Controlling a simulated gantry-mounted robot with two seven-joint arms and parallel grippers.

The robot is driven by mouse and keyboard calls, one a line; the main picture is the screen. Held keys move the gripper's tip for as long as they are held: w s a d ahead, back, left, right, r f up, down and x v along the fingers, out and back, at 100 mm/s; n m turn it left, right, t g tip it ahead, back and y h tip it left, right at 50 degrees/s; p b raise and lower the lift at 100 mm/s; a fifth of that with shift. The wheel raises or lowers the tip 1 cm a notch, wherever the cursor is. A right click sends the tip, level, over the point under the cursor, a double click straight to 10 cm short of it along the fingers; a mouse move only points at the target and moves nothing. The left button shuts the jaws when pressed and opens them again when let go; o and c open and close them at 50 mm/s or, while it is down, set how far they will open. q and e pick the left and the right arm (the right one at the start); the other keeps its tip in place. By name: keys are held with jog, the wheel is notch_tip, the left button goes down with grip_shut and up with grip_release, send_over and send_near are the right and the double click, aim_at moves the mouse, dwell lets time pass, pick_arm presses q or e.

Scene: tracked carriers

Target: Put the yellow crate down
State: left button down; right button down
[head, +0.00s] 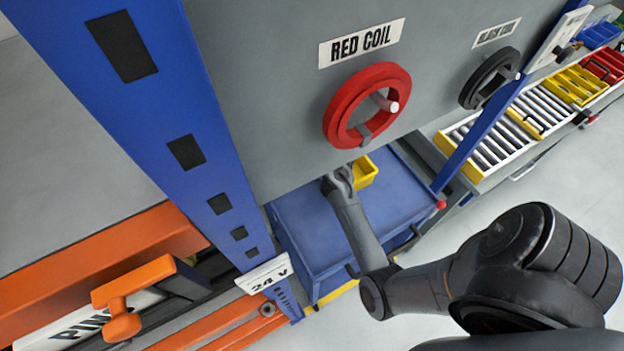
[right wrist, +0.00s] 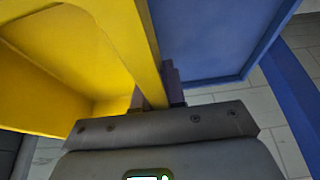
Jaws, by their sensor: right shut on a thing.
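The yellow crate (head: 365,172) shows as a small part in the head view, at the far side of a blue cart top (head: 384,200). My right gripper (head: 343,178) is shut on it. In the right wrist view the fingers (right wrist: 158,92) pinch one wall of the yellow crate (right wrist: 95,62), whose open inside faces the camera. The blue cart surface (right wrist: 215,38) lies beyond that wall. The grey panel hides part of the crate, and I cannot tell whether its base touches the cart. My left gripper is not in view.
A grey panel with a red coil (head: 367,105) and a black coil (head: 490,78) hangs close above the crate. A blue post (head: 135,90) stands left. A roller conveyor (head: 515,125) at right carries yellow (head: 572,85) and red bins (head: 604,66). The near cart top is clear.

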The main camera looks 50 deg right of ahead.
jog(key=w, duration=0.1)
jog(key=w+f, duration=0.1)
jog(key=w+a+f, duration=0.1)
jog(key=shift+w, duration=0.4)
jog(key=shift+a+f+b, duration=0.1)
jog(key=shift+f+b, duration=0.4)
jog(key=shift+f, duration=1.6)
jog(key=shift+f, duration=0.15)
jog(key=c, duration=1.2)
grip_release()
